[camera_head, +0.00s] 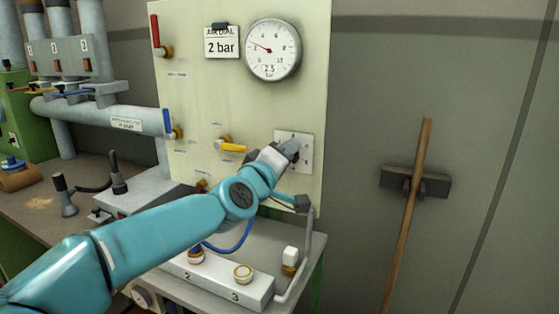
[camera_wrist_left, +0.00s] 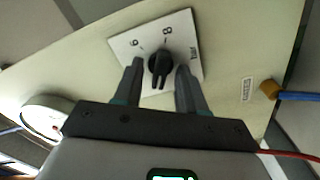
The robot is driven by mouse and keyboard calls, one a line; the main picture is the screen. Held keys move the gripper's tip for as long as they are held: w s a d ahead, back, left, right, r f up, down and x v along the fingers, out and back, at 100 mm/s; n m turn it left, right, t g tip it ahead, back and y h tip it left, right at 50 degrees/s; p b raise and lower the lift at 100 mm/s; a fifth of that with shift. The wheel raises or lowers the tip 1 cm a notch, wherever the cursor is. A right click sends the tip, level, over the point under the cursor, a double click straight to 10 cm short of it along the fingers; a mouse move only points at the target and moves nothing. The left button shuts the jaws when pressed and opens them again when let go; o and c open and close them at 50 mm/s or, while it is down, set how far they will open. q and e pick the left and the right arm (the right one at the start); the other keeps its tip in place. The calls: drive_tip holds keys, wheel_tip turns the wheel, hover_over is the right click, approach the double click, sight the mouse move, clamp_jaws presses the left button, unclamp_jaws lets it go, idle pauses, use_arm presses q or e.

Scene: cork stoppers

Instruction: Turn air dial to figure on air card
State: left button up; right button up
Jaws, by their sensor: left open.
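The air card (camera_head: 222,43) is clipped to the pale panel and reads "2 bar" under the heading "AIR DIAL". The air dial is a dark knob (camera_wrist_left: 160,68) on a square white plate (camera_wrist_left: 186,32); the figures 6 and 8 and the word "bar" show in the left wrist view. In the head view the plate (camera_head: 305,152) is partly covered by my left gripper (camera_head: 290,149). My left gripper is open, with one finger on each side of the knob. Contact with the knob cannot be told, nor the figure it points to. My right gripper is not in view.
A round gauge (camera_head: 273,50) hangs above the dial, its needle pointing up and left. A yellow-handled valve (camera_head: 231,147), a blue lever (camera_head: 167,122) and a red lever (camera_head: 156,31) stick out from the panel. A numbered block (camera_head: 218,284) with brass-ringed fittings lies below my arm.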

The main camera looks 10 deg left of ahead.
use_arm(q)
drive_tip(key=s+a, duration=0.3)
drive_tip(key=s, duration=1.3)
drive_tip(key=shift+a+b, duration=0.15)
drive_tip(key=shift+b, duration=0.15)
drive_tip(key=shift+s, duration=0.15)
